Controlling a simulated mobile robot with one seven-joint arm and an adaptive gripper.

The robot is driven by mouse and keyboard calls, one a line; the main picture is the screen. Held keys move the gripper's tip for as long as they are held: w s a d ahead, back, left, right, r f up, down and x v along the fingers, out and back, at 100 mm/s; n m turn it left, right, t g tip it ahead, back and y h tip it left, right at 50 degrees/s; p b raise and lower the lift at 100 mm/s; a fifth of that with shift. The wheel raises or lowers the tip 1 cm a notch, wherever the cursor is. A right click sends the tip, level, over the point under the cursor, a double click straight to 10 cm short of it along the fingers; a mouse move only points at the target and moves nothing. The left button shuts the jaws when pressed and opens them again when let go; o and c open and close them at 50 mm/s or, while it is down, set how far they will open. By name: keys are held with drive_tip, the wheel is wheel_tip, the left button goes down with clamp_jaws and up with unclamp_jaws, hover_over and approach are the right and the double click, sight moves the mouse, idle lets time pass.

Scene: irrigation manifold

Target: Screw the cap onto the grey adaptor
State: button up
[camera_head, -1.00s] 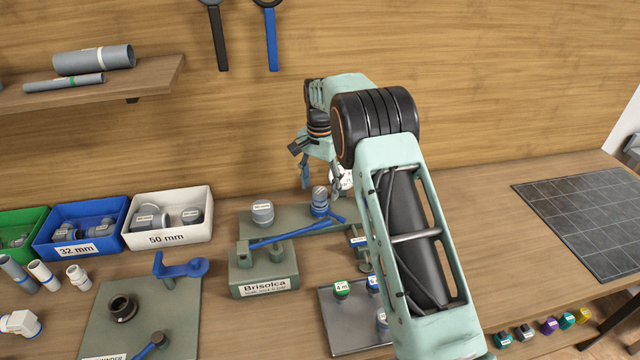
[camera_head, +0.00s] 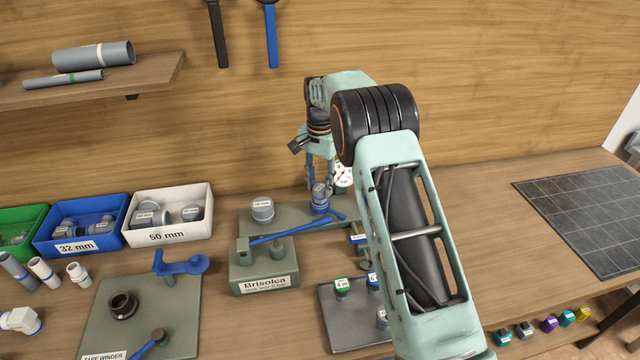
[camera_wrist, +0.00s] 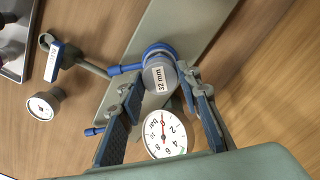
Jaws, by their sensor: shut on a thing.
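A grey round cap (camera_wrist: 159,78) labelled "32 mm" sits upright in a blue ring holder (camera_wrist: 146,51) in the wrist view. In the head view the cap (camera_head: 320,190) stands above the blue ring (camera_head: 320,207) at the back of the green plate. My gripper (camera_wrist: 163,82) has one finger on each side of the cap and is shut on it. In the head view my gripper (camera_head: 321,184) comes down on it from above. The grey adaptor cannot be told apart under the cap; the cap and ring hide the joint.
A white pressure gauge (camera_wrist: 165,134) lies close to my fingers. A blue-handled lever (camera_head: 290,234) reaches from the Brisolca block (camera_head: 264,272) towards the holder. Another grey fitting (camera_head: 262,210) stands to the left. Bare bench (camera_head: 480,220) lies at the right.

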clamp_jaws()
drive_tip(key=m, duration=0.3)
drive_tip(key=shift+m+p, duration=0.4)
drive_tip(key=shift+d+m+p, duration=0.1)
drive_tip(key=shift+m+p, duration=0.2)
drive_tip(key=shift+m, duration=1.7)
drive_tip(key=o, duration=1.1)
unclamp_jaws()
drive_tip(key=shift+o, duration=0.2)
drive_tip(key=shift+o, duration=1.1)
